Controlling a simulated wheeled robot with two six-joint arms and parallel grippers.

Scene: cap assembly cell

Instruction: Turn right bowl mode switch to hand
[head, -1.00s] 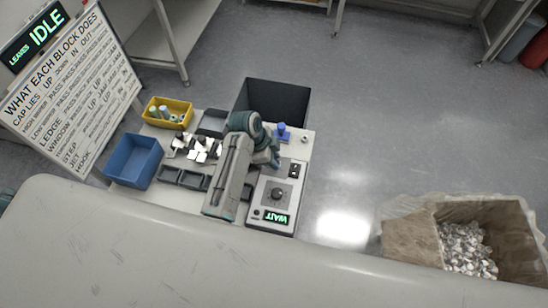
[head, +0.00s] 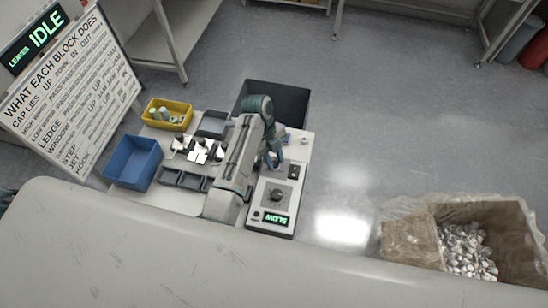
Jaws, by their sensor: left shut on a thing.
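A light grey control panel (head: 285,208) stands at the right end of the work table. My left gripper (head: 272,160) is over the panel's far left part, just left of the black switch. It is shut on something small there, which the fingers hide. I cannot tell which control it is or which way it points. The labels on the panel are too small to read. My right gripper is not in view.
A blue bin (head: 133,163), a yellow bin (head: 167,114) and dark trays (head: 184,180) are on the table's left. A dark open box (head: 290,100) stands behind. A carton (head: 505,225) of metal caps is at right. A sign board (head: 70,90) stands at left.

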